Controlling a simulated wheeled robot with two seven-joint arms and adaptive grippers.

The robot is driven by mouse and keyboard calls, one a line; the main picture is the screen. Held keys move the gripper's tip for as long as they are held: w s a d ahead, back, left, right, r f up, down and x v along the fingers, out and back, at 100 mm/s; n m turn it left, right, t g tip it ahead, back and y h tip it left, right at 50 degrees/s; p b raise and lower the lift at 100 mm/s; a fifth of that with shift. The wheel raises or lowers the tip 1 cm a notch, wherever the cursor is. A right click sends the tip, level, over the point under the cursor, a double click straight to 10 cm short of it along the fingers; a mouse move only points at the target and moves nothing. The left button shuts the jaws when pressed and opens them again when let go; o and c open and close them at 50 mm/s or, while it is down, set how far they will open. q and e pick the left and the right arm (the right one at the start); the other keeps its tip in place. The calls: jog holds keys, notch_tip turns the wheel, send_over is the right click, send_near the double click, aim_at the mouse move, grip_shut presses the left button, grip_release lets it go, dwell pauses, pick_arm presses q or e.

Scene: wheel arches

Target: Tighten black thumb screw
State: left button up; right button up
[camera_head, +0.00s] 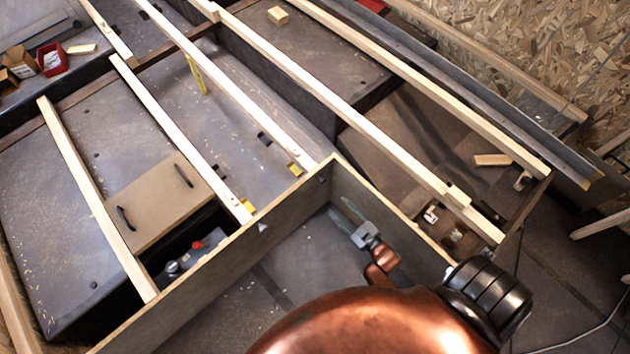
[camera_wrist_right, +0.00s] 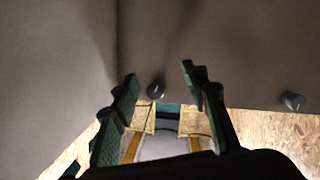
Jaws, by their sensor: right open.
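A black thumb screw (camera_wrist_right: 155,90) sticks out of a grey panel (camera_wrist_right: 210,50) in the right wrist view. My right gripper (camera_wrist_right: 159,80) is open, and the screw appears between its two green-padded fingers, nearer the left one. I cannot tell how far the fingertips are from it. A second dark knob (camera_wrist_right: 293,101) is on the panel at the far right. In the head view my right gripper (camera_head: 346,211) is in front of the long upright panel (camera_head: 372,205), close to its face. The screw cannot be made out there. My left gripper is not in view.
Pale wooden slats (camera_head: 285,62) span the dark frame behind the panel. A brown board with black handles (camera_head: 152,203) lies among them. A red bin (camera_head: 52,59) stands at upper left. A chipboard wall (camera_head: 545,45) is at upper right.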

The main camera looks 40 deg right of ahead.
aim_at(324, 182)
pick_arm(q)
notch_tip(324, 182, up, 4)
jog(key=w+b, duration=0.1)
jog(key=b, duration=0.2)
pick_arm(e)
jog(key=w+r, duration=0.1)
jog(key=w, duration=0.2)
jog(key=w+r+t+b, duration=0.1)
jog(key=w, duration=0.2)
jog(key=w+d+r+t, duration=0.1)
jog(key=w+r, duration=0.1)
jog(key=w, duration=0.1)
jog(key=shift+w+n+b, duration=0.1)
jog(key=shift+n+b, duration=0.25)
jog(key=shift+n, duration=0.05)
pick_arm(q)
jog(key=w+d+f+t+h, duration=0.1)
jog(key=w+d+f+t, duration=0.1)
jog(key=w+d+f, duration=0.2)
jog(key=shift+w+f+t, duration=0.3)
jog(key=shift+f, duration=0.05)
pick_arm(e)
jog(key=shift+w+r, duration=0.2)
jog(key=shift+w, duration=0.55)
jog(key=shift+c, duration=0.3)
grip_shut()
